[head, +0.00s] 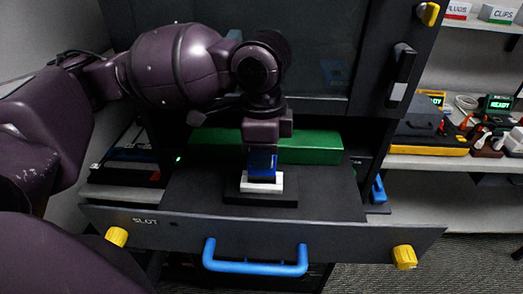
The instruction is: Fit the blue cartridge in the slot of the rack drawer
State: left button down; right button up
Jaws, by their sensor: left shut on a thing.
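The blue cartridge (262,161) is upright under my left gripper (262,150), which is shut on its upper part and points down. Just below the cartridge is a white block (262,183) on a black base (260,198) in the rack drawer (330,224). The drawer is pulled out, and its front reads "SLOT". Whether the cartridge touches the white block or sits in an opening there, I cannot tell. The fingertips are mostly hidden against the cartridge. My right gripper is not in view.
A green block (312,147) lies behind the cartridge in the drawer. The drawer front has a blue handle (255,262) and yellow knobs (404,257). A dark cabinet door with a handle (401,75) stands above. Shelves at right hold plugs and boxes.

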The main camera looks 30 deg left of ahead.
pick_arm(q)
jog(key=shift+f, duration=0.25)
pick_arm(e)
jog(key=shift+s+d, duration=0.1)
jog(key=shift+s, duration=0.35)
pick_arm(q)
jog(key=shift+f+p, duration=0.2)
jog(key=shift+p, duration=0.1)
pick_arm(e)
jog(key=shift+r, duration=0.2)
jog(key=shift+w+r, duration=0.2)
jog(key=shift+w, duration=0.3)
pick_arm(q)
jog(key=shift+f, duration=0.25)
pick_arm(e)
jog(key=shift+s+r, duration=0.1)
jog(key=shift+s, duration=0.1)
pick_arm(q)
jog(key=shift+f+p, duration=0.2)
jog(key=shift+p, duration=0.1)
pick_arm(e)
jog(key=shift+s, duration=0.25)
pick_arm(q)
jog(key=shift+f, duration=0.1)
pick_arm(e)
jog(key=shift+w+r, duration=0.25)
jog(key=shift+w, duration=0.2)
